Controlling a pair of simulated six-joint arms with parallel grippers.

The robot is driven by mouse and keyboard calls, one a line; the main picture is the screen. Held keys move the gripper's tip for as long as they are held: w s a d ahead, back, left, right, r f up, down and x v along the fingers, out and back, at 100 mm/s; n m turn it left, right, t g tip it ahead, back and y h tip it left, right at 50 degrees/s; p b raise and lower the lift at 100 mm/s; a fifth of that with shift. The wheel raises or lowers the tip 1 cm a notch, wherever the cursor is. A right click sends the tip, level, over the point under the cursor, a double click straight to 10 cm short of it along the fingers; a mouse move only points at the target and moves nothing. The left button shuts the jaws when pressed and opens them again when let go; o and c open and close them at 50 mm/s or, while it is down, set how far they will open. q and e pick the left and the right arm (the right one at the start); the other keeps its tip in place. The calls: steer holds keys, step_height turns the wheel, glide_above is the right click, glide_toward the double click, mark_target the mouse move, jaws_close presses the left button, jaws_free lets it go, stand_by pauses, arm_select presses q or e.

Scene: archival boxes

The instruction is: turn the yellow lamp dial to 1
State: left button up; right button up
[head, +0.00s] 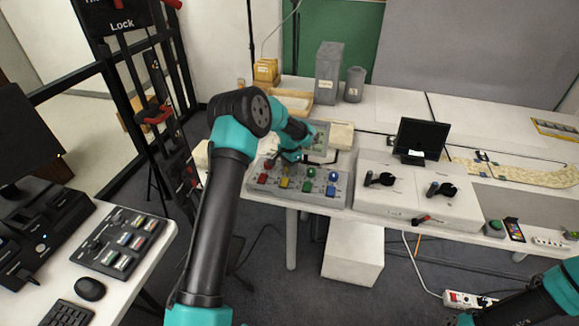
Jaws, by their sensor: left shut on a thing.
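A grey control panel (346,189) stands on the white bench, with red, yellow, green and blue controls in columns. Its lower row has a yellow control (284,182) in plain sight. In the row behind it, the red (268,164), green (309,172) and blue (333,176) ones show. The yellow dial in that row is hidden behind my left gripper (290,158). My left gripper points down at that spot and is shut on the dial. The number it points to cannot be read. My right gripper is out of view.
Right of the panel is a white unit (400,205) with two black handles and a small black screen (421,138). Behind are grey canisters (328,72) and a tan tray (292,100). A side desk (135,265) stands at lower left.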

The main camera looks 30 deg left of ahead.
arm_select(q)
steer(key=shift+n, duration=0.5)
steer(key=o, duration=0.9)
steer(key=shift+r, duration=0.1)
step_height(320, 180, up, 17)
steer(key=shift+r, duration=0.15)
stand_by(0.5)
